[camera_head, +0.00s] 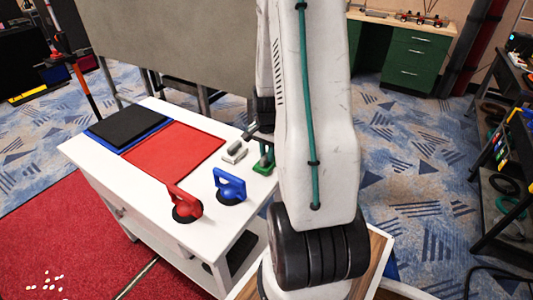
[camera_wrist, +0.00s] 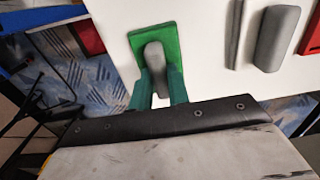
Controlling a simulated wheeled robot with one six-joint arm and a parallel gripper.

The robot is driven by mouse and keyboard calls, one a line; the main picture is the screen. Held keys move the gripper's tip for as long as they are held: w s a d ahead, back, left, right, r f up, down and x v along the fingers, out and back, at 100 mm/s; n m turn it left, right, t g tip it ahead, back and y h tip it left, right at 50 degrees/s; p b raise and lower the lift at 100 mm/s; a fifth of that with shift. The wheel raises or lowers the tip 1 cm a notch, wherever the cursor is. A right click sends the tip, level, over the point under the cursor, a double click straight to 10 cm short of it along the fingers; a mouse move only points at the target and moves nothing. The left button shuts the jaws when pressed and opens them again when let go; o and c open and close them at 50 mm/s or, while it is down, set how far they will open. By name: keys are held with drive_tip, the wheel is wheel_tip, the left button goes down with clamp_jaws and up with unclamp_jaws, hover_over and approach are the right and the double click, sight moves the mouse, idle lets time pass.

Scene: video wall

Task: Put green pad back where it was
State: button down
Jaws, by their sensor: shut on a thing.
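The green pad (camera_head: 263,169) is a flat green rectangle with a rounded grey handle. It is at the right edge of the white table (camera_head: 160,200), close to the blue suction handle. In the wrist view the green pad (camera_wrist: 139,42) lies straight ahead, with its grey handle between my two green fingers. My gripper (camera_head: 267,157) is shut on that handle, also in the wrist view (camera_wrist: 160,82). I cannot tell whether the pad touches the tabletop or is just above it. My arm hides part of the table's far right side.
A grey block (camera_head: 235,152) lies just left of the pad. A blue suction handle (camera_head: 230,187) and a red one (camera_head: 184,204) stand nearer. A red mat (camera_head: 172,152) and a black pad (camera_head: 130,124) over blue lie to the left. A large grey panel (camera_head: 180,45) rises behind.

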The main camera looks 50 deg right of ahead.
drive_tip(key=c, duration=1.3)
unclamp_jaws()
drive_tip(key=shift+f, duration=0.1)
drive_tip(key=shift+c, duration=0.2)
wheel_tip(320, 180, up, 12)
drive_tip(key=w+a+r+n, duration=0.1)
drive_tip(key=a+r+n, duration=0.3)
drive_tip(key=a+r, duration=0.45)
drive_tip(key=s+a+r+n, duration=0.2)
drive_tip(key=s+a+n, duration=0.2)
drive_tip(key=a, duration=0.3)
drive_tip(key=s+a+r+n, duration=0.3)
drive_tip(key=s+a+n, duration=0.1)
drive_tip(key=a, duration=0.3)
drive_tip(key=s+a+r+n+t, duration=0.1)
drive_tip(key=s+a+r+n, duration=0.1)
drive_tip(key=s+a+n, duration=0.3)
drive_tip(key=a, duration=0.3)
drive_tip(key=shift+s+r, duration=0.3)
drive_tip(key=shift+s, duration=0.05)
